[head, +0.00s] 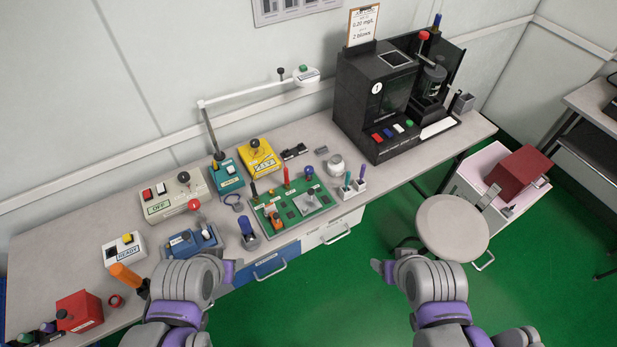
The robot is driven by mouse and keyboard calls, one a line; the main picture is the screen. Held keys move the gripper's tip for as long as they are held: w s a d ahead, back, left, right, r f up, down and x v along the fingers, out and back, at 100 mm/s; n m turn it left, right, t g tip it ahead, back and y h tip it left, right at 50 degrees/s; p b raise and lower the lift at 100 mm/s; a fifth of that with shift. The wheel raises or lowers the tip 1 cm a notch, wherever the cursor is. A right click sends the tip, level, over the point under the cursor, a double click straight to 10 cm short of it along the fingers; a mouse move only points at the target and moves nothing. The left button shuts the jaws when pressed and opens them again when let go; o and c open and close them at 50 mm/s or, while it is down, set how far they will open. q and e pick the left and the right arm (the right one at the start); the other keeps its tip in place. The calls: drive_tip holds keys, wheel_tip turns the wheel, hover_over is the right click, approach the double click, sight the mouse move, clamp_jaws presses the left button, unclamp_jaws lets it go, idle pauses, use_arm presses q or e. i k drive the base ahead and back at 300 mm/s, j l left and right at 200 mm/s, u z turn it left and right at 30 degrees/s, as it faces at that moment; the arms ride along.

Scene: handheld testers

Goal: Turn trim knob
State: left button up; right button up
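Several knobs show, and I cannot tell which is the trim knob. A black knob (183,177) sits on the beige box labelled OFF (172,198). Another dark knob (255,143) sits on the yellow box (260,160). A green board (291,206) with a blue-topped part (307,171) and other small parts lies in front of it. My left gripper (228,270) is at the bench's front edge, below the blue device (190,241). My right gripper (379,268) is over the green floor, left of the stool. Both are mostly hidden by my arms, so their fingers are unclear. Neither visibly touches a knob.
A black tester (375,105) with coloured buttons stands at the back right. A white lamp arm (250,96) reaches over the bench. An orange handle (125,276) and red box (79,311) are at front left. A round stool (452,226) stands right of the bench.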

sight(308, 170)
drive_tip(key=i+l+u, duration=0.15)
drive_tip(key=u, duration=0.35)
drive_tip(key=i+l+u, duration=0.15)
drive_tip(key=u, duration=0.3)
drive_tip(key=l+u, duration=0.5)
drive_tip(key=i+j, duration=0.05)
drive_tip(key=j, duration=0.05)
